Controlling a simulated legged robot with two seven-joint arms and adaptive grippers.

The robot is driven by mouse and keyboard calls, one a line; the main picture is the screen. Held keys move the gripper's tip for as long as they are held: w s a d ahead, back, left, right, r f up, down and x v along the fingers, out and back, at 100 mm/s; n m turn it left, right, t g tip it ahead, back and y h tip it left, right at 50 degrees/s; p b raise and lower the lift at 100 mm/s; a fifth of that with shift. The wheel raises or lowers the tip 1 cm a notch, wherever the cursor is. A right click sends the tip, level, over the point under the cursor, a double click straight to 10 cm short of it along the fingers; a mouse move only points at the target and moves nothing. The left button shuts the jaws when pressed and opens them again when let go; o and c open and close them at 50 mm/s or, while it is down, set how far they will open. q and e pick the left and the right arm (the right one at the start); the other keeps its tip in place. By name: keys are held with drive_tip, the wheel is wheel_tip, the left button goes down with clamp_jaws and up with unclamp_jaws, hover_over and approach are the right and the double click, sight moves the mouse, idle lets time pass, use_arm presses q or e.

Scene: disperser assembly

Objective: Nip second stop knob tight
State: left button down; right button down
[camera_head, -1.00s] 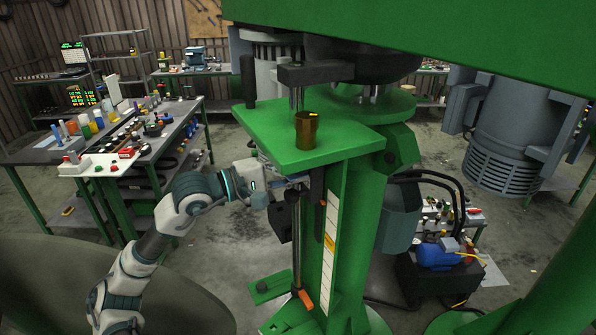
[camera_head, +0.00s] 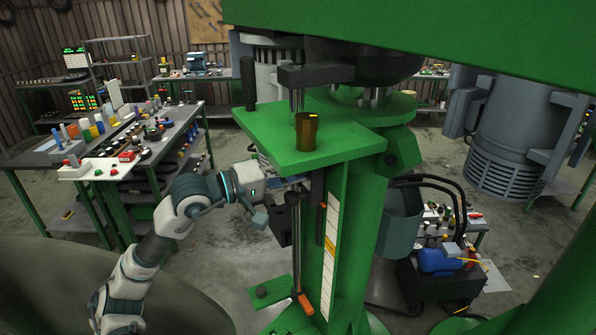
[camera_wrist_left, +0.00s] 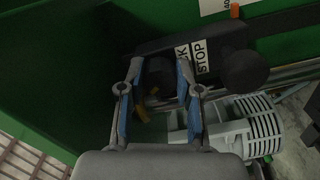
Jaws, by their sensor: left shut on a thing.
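In the left wrist view a dark round knob (camera_wrist_left: 158,76) sits between the fingers of my left gripper (camera_wrist_left: 157,88), which is shut on it. The fingers partly cover the knob, and its dark surroundings make its outline hard to see. A white label (camera_wrist_left: 201,57) reading "STOP" is right of the fingers, with a second label ending in "CK" partly hidden beside it. Another dark round knob (camera_wrist_left: 245,71) stands further right. In the head view my left gripper (camera_head: 290,182) is under the green table plate, beside the column; its fingertips are hard to make out. My right gripper is not in view.
The green plate (camera_head: 278,153) overhangs my left gripper and carries a brown cup (camera_head: 306,131). A thin upright rod (camera_head: 296,245) stands just below the gripper. A cluttered bench (camera_head: 180,125) is at left. The floor between bench and column is clear.

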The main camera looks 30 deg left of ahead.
use_arm(q)
drive_tip(key=shift+a+r, duration=0.15)
drive_tip(key=shift+r, duration=0.15)
drive_tip(key=c, duration=1)
unclamp_jaws()
drive_tip(key=shift+c, duration=0.2)
drive_tip(key=shift+o, duration=1.3)
drive_tip(key=shift+s+a, duration=0.1)
drive_tip(key=shift+a, duration=0.05)
drive_tip(key=shift+a+f, duration=0.25)
drive_tip(key=shift+a, duration=0.05)
drive_tip(key=shift+s+a+f, duration=0.15)
drive_tip(key=shift+s+a, duration=0.05)
drive_tip(key=shift+s, duration=0.1)
drive_tip(key=v, duration=1.1)
drive_tip(key=shift+s, duration=0.15)
drive_tip(key=shift+a, duration=0.1)
